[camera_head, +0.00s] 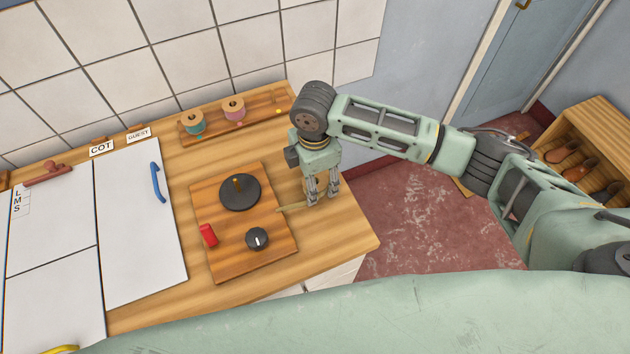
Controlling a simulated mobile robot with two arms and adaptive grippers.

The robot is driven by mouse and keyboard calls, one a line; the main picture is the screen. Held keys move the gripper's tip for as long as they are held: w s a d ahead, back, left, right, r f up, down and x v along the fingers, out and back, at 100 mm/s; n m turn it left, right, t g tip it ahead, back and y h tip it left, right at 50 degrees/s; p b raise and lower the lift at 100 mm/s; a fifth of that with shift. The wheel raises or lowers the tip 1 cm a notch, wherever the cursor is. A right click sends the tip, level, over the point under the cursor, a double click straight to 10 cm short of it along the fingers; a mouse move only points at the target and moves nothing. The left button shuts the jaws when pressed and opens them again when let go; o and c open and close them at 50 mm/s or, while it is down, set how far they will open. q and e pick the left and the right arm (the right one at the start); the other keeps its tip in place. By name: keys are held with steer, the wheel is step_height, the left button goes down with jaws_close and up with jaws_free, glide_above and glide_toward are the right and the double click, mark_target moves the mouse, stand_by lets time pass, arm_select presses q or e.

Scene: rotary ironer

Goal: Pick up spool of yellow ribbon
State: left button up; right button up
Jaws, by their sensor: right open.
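No yellow spool shows clearly. A pale yellow strip (291,208) lies on the wooden counter, beside the right edge of the control board, and runs up to my right gripper. My right gripper (322,196) points down at the counter's right part, with its jaws open. The gripper and wrist hide what lies directly behind them. A wooden rack (262,118) at the back holds a teal spool (193,122) and a pink spool (234,109). Its right place, marked by a yellow dot, has no spool visible. My left gripper is out of view.
The control board (222,262) carries a dark disc (240,192), a black knob (257,239) and a red switch (208,235). White boards (140,225) with a blue handle (158,183) cover the left. A tiled wall stands behind. The counter's front right corner is clear.

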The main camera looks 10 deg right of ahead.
steer(key=shift+c, duration=0.4)
steer(key=c, duration=0.8)
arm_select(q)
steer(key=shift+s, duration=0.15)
arm_select(e)
steer(key=shift+c, duration=1.2)
steer(key=shift+r, duration=0.1)
